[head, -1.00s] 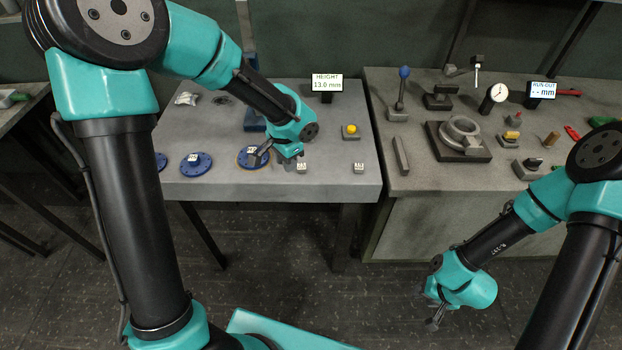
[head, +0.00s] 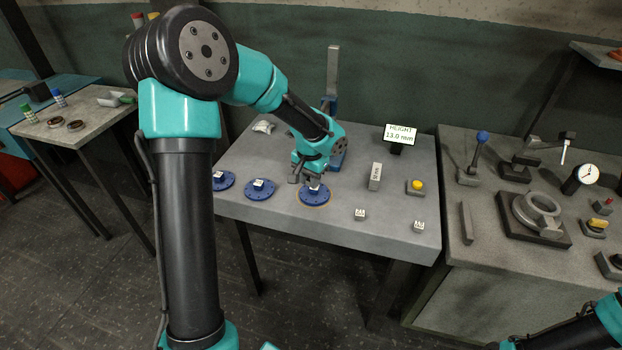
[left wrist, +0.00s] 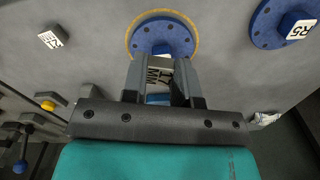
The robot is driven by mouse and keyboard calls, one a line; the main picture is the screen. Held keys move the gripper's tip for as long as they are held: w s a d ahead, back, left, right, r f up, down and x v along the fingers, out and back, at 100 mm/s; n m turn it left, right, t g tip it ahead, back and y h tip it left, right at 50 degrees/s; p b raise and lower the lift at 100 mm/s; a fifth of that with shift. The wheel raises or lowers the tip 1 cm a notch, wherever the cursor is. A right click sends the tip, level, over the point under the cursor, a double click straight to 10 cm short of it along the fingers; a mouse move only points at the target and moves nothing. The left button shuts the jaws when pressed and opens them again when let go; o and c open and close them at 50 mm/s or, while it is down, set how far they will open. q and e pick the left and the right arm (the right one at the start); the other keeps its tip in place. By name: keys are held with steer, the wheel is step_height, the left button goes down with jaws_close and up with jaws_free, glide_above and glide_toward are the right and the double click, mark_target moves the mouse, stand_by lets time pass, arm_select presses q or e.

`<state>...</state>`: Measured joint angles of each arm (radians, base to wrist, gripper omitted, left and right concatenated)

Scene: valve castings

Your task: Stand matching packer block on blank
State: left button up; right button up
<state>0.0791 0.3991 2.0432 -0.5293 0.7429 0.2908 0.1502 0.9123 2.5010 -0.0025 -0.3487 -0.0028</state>
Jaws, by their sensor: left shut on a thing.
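Three blue round blanks stand along the front left of the grey table; the nearest to my gripper, the ringed blank (head: 314,200), has an orange ring around its edge. My left gripper (head: 305,180) is at this blank's far side, low over the table. In the left wrist view, the left gripper (left wrist: 160,80) is shut on a grey packer block (left wrist: 158,72) with dark lettering. The ringed blank (left wrist: 145,37) shows just beyond the fingertips, its centre partly covered. I cannot tell whether block and blank touch. My right gripper is out of view.
Small labelled blocks (head: 360,213) and (head: 419,225) stand near the front edge. A tall grey block (head: 376,172), a yellow button (head: 416,185) and a height display (head: 399,134) reading 13.0 mm stand further back. Another blue blank (head: 260,190) lies to the left.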

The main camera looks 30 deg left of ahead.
mark_target(310, 201)
arm_select(q)
steer(key=shift+f, duration=3.15)
steer(key=shift+f, duration=0.2)
steer(key=o, duration=1)
steer(key=shift+o, duration=0.2)
step_height(310, 201, up, 17)
steer(key=shift+r, duration=0.2)
steer(key=shift+f, duration=0.1)
